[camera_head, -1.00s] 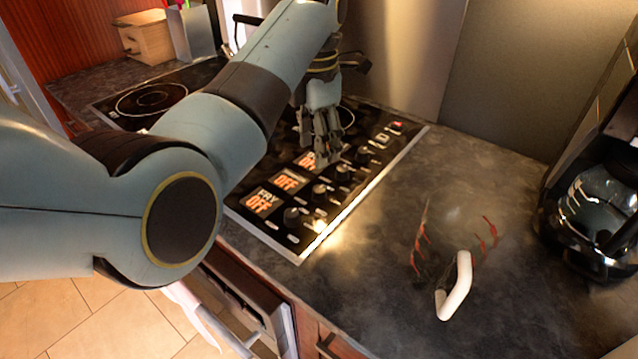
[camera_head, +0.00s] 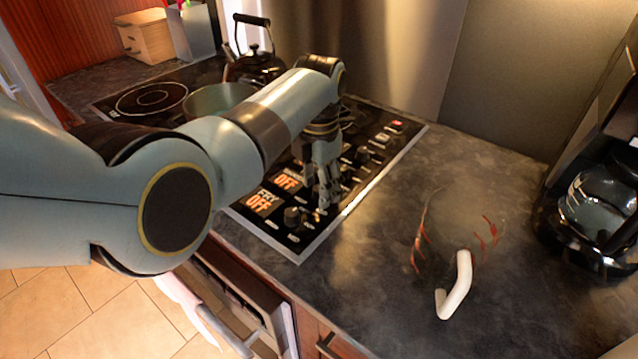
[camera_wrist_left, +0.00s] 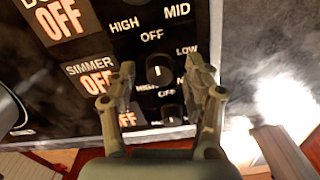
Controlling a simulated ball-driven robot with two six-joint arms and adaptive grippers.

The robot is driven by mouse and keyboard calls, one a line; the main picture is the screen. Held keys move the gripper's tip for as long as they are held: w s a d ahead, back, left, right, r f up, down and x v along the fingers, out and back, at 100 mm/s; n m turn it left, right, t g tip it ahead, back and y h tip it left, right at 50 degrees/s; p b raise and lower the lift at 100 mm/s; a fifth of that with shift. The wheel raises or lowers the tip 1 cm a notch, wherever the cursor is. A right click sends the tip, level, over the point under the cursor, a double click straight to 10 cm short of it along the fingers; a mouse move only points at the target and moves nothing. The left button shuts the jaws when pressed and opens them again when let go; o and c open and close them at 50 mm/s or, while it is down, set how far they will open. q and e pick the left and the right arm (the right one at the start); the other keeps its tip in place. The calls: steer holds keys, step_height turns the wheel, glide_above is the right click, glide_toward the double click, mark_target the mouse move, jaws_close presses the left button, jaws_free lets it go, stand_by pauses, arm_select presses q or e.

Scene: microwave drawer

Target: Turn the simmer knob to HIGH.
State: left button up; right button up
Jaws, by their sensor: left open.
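The simmer knob (camera_wrist_left: 158,70) is a dark round knob beside the SIMMER display (camera_wrist_left: 92,75), which reads OFF. Its white mark points up towards the OFF label. In the left wrist view it lies between the two open fingers of my left gripper (camera_wrist_left: 163,84), with gaps on both sides. In the head view my left gripper (camera_head: 328,198) is over the control panel (camera_head: 302,253) and hides the simmer knob. The SIMMER display also shows there (camera_head: 287,180). My right gripper is not in view.
The fry knob (camera_head: 293,215) is close by, next to the FRY display (camera_head: 262,202). A kettle (camera_head: 256,66) and a pot (camera_head: 215,100) stand on the cooktop. A clear vessel with a white handle (camera_head: 457,287) and a coffee maker (camera_head: 600,205) stand right.

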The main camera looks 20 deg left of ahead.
arm_select(q)
jaws_close()
